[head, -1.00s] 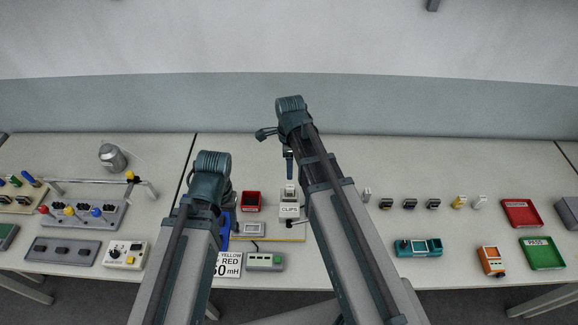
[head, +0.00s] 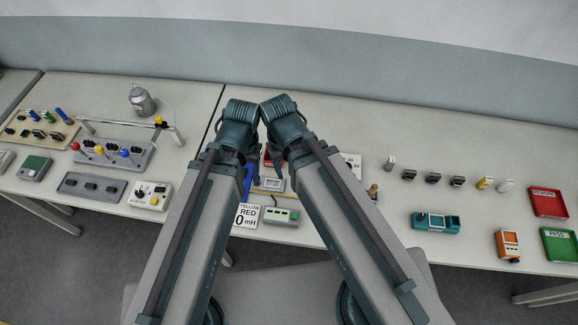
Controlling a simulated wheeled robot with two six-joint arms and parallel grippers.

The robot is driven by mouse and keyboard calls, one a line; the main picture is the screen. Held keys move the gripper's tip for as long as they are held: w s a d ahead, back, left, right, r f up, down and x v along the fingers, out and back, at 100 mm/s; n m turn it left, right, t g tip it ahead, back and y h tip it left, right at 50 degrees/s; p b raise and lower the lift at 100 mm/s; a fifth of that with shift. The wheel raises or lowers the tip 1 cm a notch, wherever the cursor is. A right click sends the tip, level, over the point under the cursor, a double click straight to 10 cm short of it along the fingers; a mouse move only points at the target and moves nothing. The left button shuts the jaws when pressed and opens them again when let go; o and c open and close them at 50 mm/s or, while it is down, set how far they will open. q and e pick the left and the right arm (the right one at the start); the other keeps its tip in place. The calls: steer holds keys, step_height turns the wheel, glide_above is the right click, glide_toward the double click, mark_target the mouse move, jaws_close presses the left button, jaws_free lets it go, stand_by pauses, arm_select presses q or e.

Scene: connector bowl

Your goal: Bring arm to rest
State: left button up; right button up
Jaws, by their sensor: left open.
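My left arm comes up from the lower left, and its gripper (head: 252,158) is a small dark shape below the wrist, over the middle of the bench. It is open, and I see nothing held in it. My right arm rises from the lower right and leans inward, so the two wrists are side by side and look nearly touching. The right gripper is hidden behind the arms. Both arms cover part of the bench middle.
The bench (head: 400,250) carries a lever panel (head: 112,154) and metal can (head: 142,101) at left. A teal device (head: 436,222), orange meter (head: 508,245), red tray (head: 548,203) and green tray (head: 559,245) stand at right.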

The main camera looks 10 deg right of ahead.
steer(key=shift+f, duration=0.1)
step_height(320, 180, down, 17)
steer(key=b, duration=1.7)
steer(key=shift+f, duration=0.15)
